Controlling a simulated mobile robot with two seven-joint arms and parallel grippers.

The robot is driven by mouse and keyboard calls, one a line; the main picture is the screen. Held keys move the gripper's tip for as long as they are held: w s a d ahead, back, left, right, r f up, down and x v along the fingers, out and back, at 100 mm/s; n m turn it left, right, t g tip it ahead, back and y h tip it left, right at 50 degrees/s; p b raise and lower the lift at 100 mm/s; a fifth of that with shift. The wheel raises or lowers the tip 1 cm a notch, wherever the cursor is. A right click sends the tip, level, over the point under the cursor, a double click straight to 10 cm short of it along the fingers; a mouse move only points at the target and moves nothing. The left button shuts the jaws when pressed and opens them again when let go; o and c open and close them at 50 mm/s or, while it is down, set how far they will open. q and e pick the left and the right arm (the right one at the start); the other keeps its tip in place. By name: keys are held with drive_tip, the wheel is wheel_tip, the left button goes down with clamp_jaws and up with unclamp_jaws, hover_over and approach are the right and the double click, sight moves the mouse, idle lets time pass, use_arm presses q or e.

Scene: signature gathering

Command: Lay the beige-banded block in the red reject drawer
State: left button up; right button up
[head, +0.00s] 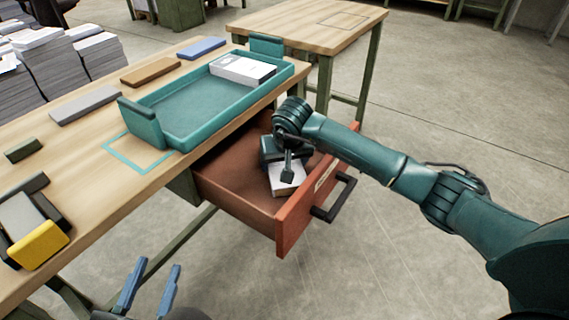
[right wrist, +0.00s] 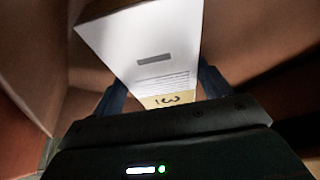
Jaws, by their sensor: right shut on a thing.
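The beige-banded block (right wrist: 145,55) is white, with a grey bar, small print and a beige band at its near end in the right wrist view. My right gripper (head: 284,168) is shut on it, fingers on either side. In the head view the block (head: 287,181) is inside the open red drawer (head: 293,223), near its front panel; the arm and gripper partly cover it. I cannot tell if it touches the drawer floor. My left gripper (head: 157,268) is open and empty, low in front of the table, away from the drawer.
A teal tray (head: 200,138) with white blocks (head: 243,69) stands on the table above the drawer. A black handle (head: 335,198) is on the drawer front. A yellow-ended holder (head: 38,245) is at the left. Bare floor lies right of the drawer.

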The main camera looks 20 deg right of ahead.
drive_tip(key=shift+f, duration=0.15)
drive_tip(key=o, duration=1.1)
drive_tip(key=shift+o, duration=0.2)
use_arm(q)
drive_tip(key=a+n+g+y+p, duration=0.1)
drive_tip(key=y+p, duration=0.1)
drive_tip(key=p, duration=0.1)
drive_tip(key=shift+w+a, duration=0.15)
drive_tip(key=shift+w, duration=0.05)
use_arm(e)
drive_tip(key=v, duration=1.2)
